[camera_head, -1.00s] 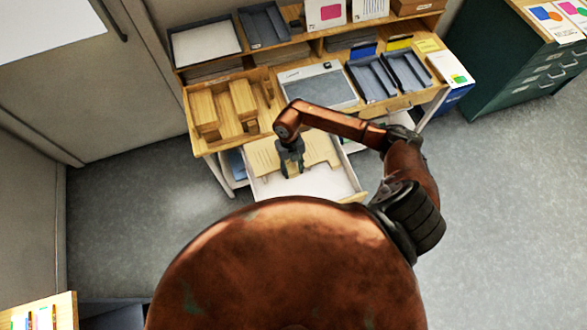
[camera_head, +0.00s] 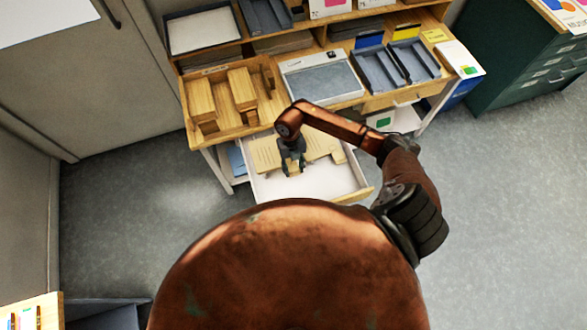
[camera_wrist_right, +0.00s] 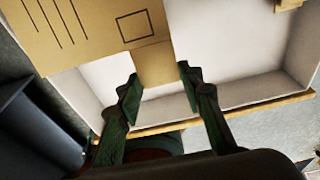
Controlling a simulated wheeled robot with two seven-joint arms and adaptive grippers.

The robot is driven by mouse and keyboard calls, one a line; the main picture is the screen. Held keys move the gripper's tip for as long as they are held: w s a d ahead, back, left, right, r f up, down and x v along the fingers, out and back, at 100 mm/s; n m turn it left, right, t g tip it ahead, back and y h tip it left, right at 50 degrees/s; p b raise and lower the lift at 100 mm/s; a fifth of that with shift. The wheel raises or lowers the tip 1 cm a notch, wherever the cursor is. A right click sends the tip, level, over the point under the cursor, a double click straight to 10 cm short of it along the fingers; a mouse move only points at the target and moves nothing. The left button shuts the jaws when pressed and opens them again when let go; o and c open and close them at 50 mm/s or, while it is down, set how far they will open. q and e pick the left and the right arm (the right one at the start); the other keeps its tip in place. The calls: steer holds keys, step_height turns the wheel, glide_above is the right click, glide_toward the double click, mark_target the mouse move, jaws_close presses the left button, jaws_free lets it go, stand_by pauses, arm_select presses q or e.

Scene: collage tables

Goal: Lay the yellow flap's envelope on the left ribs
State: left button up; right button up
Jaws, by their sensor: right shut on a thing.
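A tan envelope (camera_head: 318,147) lies in the open white drawer (camera_head: 345,184). The right wrist view shows this envelope (camera_wrist_right: 100,32) with printed lines, a box outline and a tan tab at its near edge. My right gripper (camera_head: 292,170) is over the drawer, shut on the tab, which sits between its fingers in the right wrist view (camera_wrist_right: 157,88). I cannot make out a yellow flap on this envelope. Wooden ribs stand on the table's left side: a left rib (camera_head: 201,101) and another rib (camera_head: 242,90) to its right. My left gripper is not in view.
A grey-topped device (camera_head: 322,82) sits right of the ribs. Two dark trays (camera_head: 378,70) (camera_head: 415,60) stand farther right, with blue and yellow pieces behind them. A shelf runs along the back. A green cabinet (camera_head: 510,75) is at the right. The rib tops look clear.

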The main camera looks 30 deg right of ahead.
mark_target(291, 163)
steer(key=shift+w+d+f+b, duration=0.25)
steer(key=shift+w+f+b, duration=0.45)
steer(key=shift+w+b, duration=0.25)
steer(key=shift+w+d+f+b, duration=0.25)
steer(key=shift+w+f+b, duration=0.5)
steer(key=shift+w, duration=0.25)
steer(key=shift+r, duration=0.15)
steer(key=o, duration=1.1)
steer(key=shift+o, duration=0.2)
steer(key=shift+r, duration=0.1)
step_height(291, 163, up, 12)
steer(key=w, duration=0.2)
steer(key=shift+w+d+f, duration=0.15)
steer(key=shift+d+f, duration=0.1)
steer(key=shift+a, duration=0.1)
